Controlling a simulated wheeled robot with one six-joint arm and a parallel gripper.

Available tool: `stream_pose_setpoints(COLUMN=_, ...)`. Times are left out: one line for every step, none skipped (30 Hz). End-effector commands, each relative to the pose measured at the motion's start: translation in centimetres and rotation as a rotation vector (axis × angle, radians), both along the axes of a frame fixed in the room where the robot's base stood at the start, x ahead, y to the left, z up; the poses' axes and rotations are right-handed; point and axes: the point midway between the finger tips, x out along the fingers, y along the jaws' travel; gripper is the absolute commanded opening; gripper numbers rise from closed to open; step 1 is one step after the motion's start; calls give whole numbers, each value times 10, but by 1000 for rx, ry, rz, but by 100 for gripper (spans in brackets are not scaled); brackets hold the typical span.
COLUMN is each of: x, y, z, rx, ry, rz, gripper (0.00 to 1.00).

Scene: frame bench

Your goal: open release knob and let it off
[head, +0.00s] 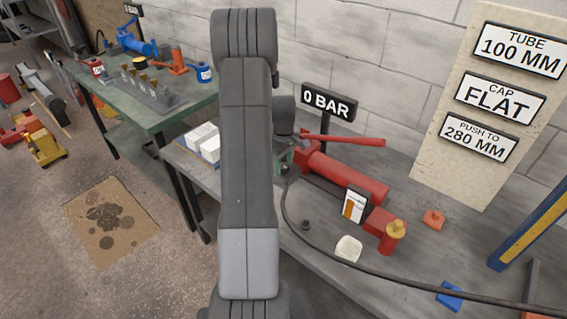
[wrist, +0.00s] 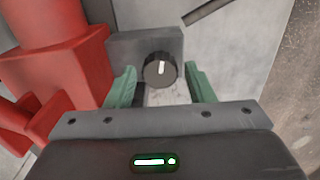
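The release knob (wrist: 160,70) is a round black dial with a white upright mark. It sits on a grey block (wrist: 118,46) beside the red pump body (wrist: 70,70) in the wrist view. My gripper (wrist: 161,88) is open, with one green finger on each side of the knob and a gap showing at both sides. In the head view the red hand pump (head: 345,178) lies on the grey bench, its red handle (head: 345,140) raised behind it. My arm and gripper hide the knob there. A sign (head: 327,102) above the pump reads 0 BAR.
A black hose (head: 330,249) curves across the grey bench. A cigarette-like box (head: 355,204), a white lump (head: 348,249), a yellow-topped red cylinder (head: 392,236), and orange and blue blocks lie near it. A green bench (head: 150,117) with a blue pump stands left. Label boards (head: 458,160) stand right.

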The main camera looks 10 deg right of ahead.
Motion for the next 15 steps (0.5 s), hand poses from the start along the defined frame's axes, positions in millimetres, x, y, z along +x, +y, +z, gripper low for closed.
stream_pose_setpoints(x=0, y=0, z=0, rx=0, ry=0, rz=0, gripper=55)
stream_pose_setpoints(x=0, y=0, z=0, rx=0, ry=0, rz=0, gripper=55)
stream_pose_setpoints(x=0, y=0, z=0, rx=0, ry=0, rz=0, gripper=55)
stream_pose_setpoints(x=0, y=0, z=0, rx=0, ry=0, rz=0, gripper=55)
stream_pose_setpoints(x=0, y=0, z=0, rx=0, ry=0, rz=-1, gripper=55)
stream_pose_setpoints(x=0, y=0, z=0, rx=0, ry=0, rz=-1, gripper=55)
stream_pose_setpoints(x=0, y=0, z=0, rx=0, ry=0, rz=-1, gripper=55)
stream_pose_setpoints(x=0, y=0, z=0, rx=0, ry=0, rz=-1, gripper=55)
stream_pose_setpoints(x=0, y=0, z=0, rx=0, ry=0, rz=-1, gripper=55)
stream_pose_setpoints(x=0, y=0, z=2, rx=0, ry=0, rz=-1, gripper=55)
stream_pose_setpoints(x=0, y=0, z=3, rx=0, ry=-1, rz=-1, gripper=55)
stream_pose_setpoints(x=0, y=0, z=7, rx=0, ry=-1, rz=-1, gripper=55)
stream_pose_setpoints(x=1, y=0, z=10, rx=0, ry=-3, rz=-1, gripper=55)
stream_pose_setpoints(x=1, y=0, z=14, rx=0, ry=-3, rz=-1, gripper=55)
stream_pose_setpoints(x=1, y=0, z=20, rx=0, ry=-3, rz=-1, gripper=55)
